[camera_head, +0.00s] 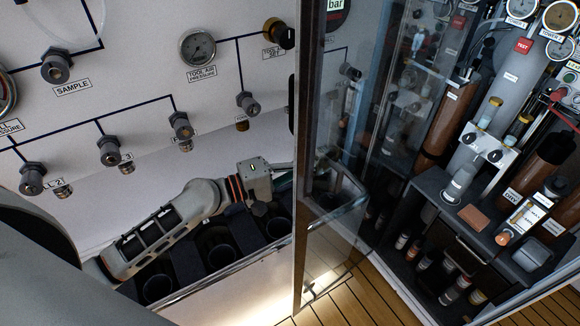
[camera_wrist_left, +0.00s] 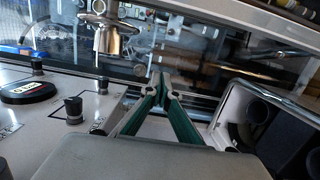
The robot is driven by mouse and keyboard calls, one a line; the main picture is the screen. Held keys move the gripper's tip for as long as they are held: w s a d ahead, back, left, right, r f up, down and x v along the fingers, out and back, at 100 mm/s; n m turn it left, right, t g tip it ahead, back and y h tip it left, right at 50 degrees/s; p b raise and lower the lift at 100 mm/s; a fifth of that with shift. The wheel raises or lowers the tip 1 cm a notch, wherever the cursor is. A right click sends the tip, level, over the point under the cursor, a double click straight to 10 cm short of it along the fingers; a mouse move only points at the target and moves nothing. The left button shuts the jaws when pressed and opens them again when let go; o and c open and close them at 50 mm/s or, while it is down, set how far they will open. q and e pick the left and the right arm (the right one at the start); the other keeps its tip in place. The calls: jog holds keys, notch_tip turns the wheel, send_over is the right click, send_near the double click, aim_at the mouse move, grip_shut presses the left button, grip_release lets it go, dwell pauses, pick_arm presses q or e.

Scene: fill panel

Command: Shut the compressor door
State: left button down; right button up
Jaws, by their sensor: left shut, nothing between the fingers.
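The compressor door (camera_head: 303,120) is a tall glass door in a pale metal frame, standing open and jutting out in the middle of the head view. A dark bar shaped like a handle (camera_head: 345,210) shows at the glass. My left gripper (camera_head: 285,180) is beside the door's left frame edge, its fingertips partly hidden there; I cannot tell whether they touch it. In the left wrist view the green fingers of my left gripper (camera_wrist_left: 161,84) are shut and empty, pointing at a glass pane behind a metal edge. My right gripper is not in view.
A white panel (camera_head: 140,75) with valves, knobs and a tool air pressure gauge (camera_head: 197,47) lies left of the door. A row of dark round holders (camera_head: 220,250) sits below my left arm. Shelves with cylinders and bottles (camera_head: 470,180) stand right. Wooden floor (camera_head: 350,305) shows below.

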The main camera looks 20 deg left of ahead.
pick_arm(q)
jog(key=d, duration=0.1)
jog(key=s+d+p, duration=0.1)
jog(key=d, duration=0.2)
jog(key=shift+s+p, duration=0.25)
jog(key=shift+p, duration=0.15)
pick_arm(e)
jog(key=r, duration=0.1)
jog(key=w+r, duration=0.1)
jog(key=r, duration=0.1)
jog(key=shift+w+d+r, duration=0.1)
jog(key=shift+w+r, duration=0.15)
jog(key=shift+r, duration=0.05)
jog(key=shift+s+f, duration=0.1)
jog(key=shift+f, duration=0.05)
